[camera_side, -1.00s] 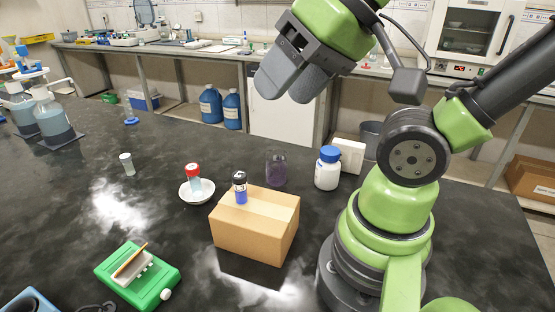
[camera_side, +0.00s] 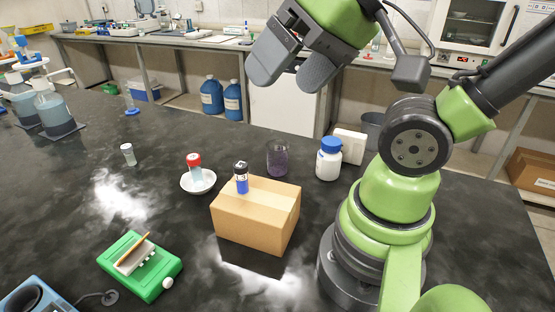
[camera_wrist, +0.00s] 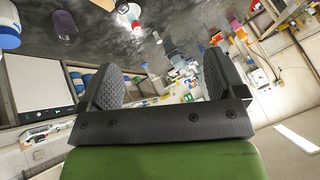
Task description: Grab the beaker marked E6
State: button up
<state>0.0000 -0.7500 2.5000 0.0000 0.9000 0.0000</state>
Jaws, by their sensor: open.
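A glass beaker with purple contents (camera_side: 277,160) stands on the dark bench just behind the cardboard box. It also shows upside down near the top left of the wrist view (camera_wrist: 65,24). I cannot read an E6 mark on it or on any other vessel. A small clear vessel (camera_side: 128,154) stands farther left on the bench. My gripper (camera_side: 291,70) is open and empty, well above the bench and above the purple beaker in the side view. Its two grey pads stand apart in the wrist view (camera_wrist: 160,82).
A white bottle with a blue cap (camera_side: 328,163) stands right of the purple beaker. A white dish (camera_side: 203,187) holds a red-capped vial (camera_side: 194,163). A green device (camera_side: 150,283) lies in front.

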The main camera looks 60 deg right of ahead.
jog(key=g+h, duration=0.2)
jog(key=g, duration=0.5)
send_over(278, 155)
jog(key=w+d, duration=0.1)
jog(key=w, duration=0.1)
notch_tip(278, 155, down, 16)
jog(key=shift+n, duration=0.4)
jog(key=shift+s+d+f, duration=0.1)
jog(key=shift+d+f, duration=0.2)
jog(key=shift+f, duration=1.8)
jog(key=shift+s+d+f, duration=0.1)
jog(key=shift+d+f, duration=0.2)
jog(key=shift+f, duration=1.75)
jog(key=shift+s+d+f, duration=0.1)
jog(key=shift+d+f, duration=0.2)
jog(key=shift+f, duration=1.8)
jog(key=shift+c, duration=0.5)
jog(key=c, duration=0.9)
